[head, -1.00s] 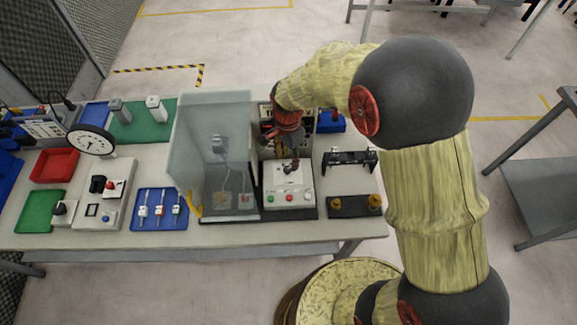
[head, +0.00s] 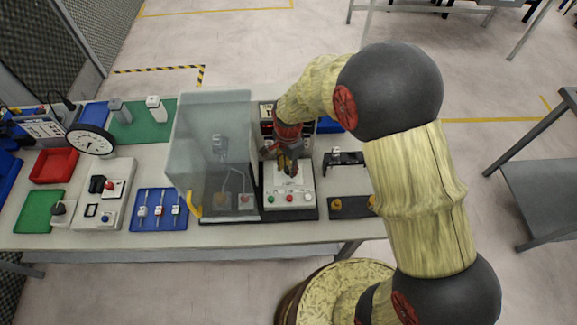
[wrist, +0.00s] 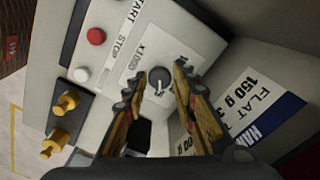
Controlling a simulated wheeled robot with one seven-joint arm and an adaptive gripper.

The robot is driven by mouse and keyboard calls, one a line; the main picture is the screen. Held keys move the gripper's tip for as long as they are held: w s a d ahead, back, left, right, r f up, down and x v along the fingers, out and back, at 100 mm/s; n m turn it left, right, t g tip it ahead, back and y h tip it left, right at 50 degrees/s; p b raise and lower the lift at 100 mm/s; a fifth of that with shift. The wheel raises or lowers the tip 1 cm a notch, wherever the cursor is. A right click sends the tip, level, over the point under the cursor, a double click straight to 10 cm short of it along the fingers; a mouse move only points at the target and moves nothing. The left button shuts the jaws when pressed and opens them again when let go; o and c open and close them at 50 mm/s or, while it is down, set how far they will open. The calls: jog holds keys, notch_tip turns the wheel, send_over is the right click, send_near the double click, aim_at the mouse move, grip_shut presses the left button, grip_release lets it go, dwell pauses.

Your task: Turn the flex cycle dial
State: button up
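The dial (wrist: 160,80) is a small round dark knob with a light pointer, set on a white panel (wrist: 110,65) beside a label that reads "x 1000". In the wrist view my gripper (wrist: 159,73) is open, with one finger on each side of the dial. I cannot tell whether the fingers touch it. In the head view my gripper (head: 289,167) is low over the white control box (head: 278,192) and hides the dial. Green, red and white buttons line the box's front edge.
A clear-walled enclosure (head: 208,140) stands close to the left of the box. To the right are a black fixture (head: 343,160) and a dark block with yellow knobs (head: 350,207). A blue tray (head: 158,210) with small parts lies further left.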

jog(key=c, duration=0.6)
grip_shut()
jog(key=shift+n, duration=0.3)
jog(key=n+p, duration=0.1)
jog(key=n, duration=0.9)
jog(key=shift+w+a+r+n, duration=0.1)
jog(key=shift+n, duration=0.3)
jog(key=n+p, duration=0.1)
jog(key=n, duration=1.1)
jog(key=shift+a, duration=0.1)
jog(key=shift+n, duration=0.4)
